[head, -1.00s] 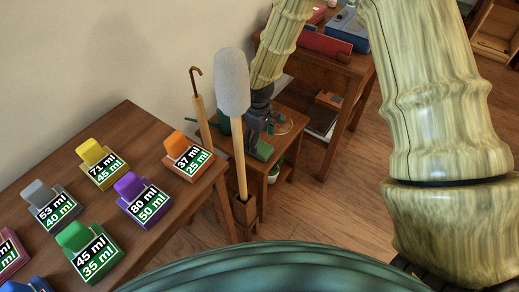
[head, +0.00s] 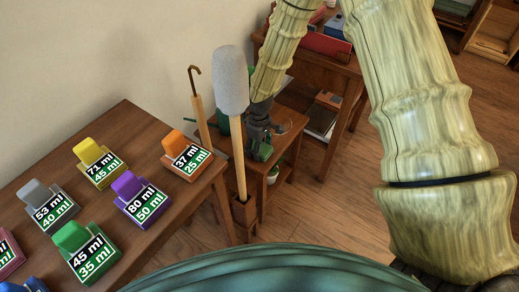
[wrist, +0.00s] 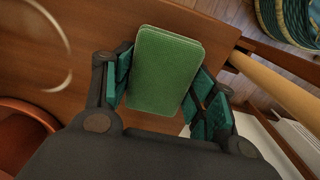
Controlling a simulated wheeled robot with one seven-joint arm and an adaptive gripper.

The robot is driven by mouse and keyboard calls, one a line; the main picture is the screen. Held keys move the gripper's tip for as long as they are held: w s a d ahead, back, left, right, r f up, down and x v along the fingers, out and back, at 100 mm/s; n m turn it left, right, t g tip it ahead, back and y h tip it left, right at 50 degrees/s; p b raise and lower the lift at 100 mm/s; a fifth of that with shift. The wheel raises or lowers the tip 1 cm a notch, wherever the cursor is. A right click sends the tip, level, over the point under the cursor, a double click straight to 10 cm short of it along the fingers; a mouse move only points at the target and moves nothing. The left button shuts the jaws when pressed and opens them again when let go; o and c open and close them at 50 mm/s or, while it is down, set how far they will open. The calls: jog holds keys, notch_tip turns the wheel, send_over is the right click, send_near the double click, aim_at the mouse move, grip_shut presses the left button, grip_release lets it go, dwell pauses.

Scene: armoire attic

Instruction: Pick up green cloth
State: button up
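The green cloth (wrist: 166,68), a folded, ribbed pad with rounded corners, lies on the small wooden table (head: 292,121). In the wrist view it sits between the two green-padded fingers of my gripper (wrist: 164,88), which are spread apart on its left and right. The right finger is very close to the cloth's edge; I cannot tell whether it touches. In the head view my gripper (head: 258,138) is low over the table, and the cloth (head: 264,152) is partly hidden behind it.
A stick with a grey fuzzy head (head: 231,80) stands in front of the small table, beside a hooked cane (head: 197,100). A table with several coloured labelled blocks (head: 140,200) is at left. In the wrist view an orange-brown round object (wrist: 22,135) is at lower left.

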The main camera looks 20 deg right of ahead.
jog(key=shift+c, duration=0.4)
notch_tip(320, 180, up, 4)
jog(key=shift+f+p, duration=0.15)
jog(key=shift+p, duration=0.2)
jog(key=s+d+r, duration=0.1)
jog(key=s+d, duration=0.1)
jog(key=s, duration=1.4)
jog(key=shift+d+r, duration=0.15)
jog(key=shift+d, duration=0.1)
jog(key=shift+o, duration=0.8)
jog(key=shift+c, duration=0.2)
